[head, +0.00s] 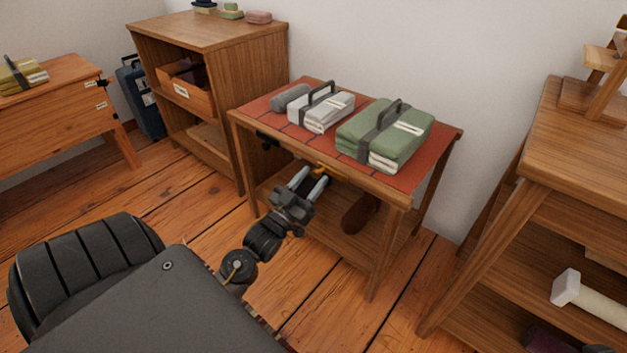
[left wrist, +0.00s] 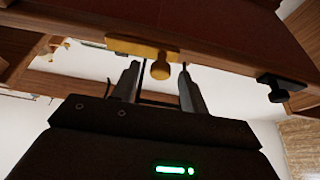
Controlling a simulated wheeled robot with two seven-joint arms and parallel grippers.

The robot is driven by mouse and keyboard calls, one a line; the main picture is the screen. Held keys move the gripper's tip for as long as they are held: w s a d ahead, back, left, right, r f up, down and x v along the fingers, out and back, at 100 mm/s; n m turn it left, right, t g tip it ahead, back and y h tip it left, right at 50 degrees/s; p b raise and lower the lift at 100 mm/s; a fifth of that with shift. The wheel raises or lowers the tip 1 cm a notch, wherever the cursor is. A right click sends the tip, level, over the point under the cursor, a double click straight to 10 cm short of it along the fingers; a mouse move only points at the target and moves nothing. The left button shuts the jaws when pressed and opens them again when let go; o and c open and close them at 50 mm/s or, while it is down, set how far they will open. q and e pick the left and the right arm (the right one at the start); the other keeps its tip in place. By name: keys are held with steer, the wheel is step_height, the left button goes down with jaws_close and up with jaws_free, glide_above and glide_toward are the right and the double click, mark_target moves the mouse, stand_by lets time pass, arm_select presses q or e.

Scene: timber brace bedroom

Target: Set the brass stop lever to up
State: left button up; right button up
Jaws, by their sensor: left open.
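The brass stop lever (head: 325,170) sits on the front edge of the red-topped wooden table (head: 290,142). In the left wrist view its yellow plate (left wrist: 125,45) is fixed to the wood edge, and a rounded knob (left wrist: 161,69) sticks out from it. My left gripper (head: 312,178) is open at the table's front edge, right by the lever. In the left wrist view the two fingers of the gripper (left wrist: 159,80) stand on either side of the knob, with gaps; contact is not clear. My right gripper is not in view.
A black fitting (head: 268,138) is on the same edge; it also shows in the left wrist view (left wrist: 280,88). Green (head: 405,128) and white (head: 322,108) strapped bundles and a grey roll (head: 290,98) lie on top. A dark red item (head: 360,214) is beneath. Shelves stand either side.

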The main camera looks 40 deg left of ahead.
arm_select(q)
steer(key=shift+w+r, duration=0.2)
steer(key=shift+w, duration=0.2)
steer(key=shift+c, duration=0.2)
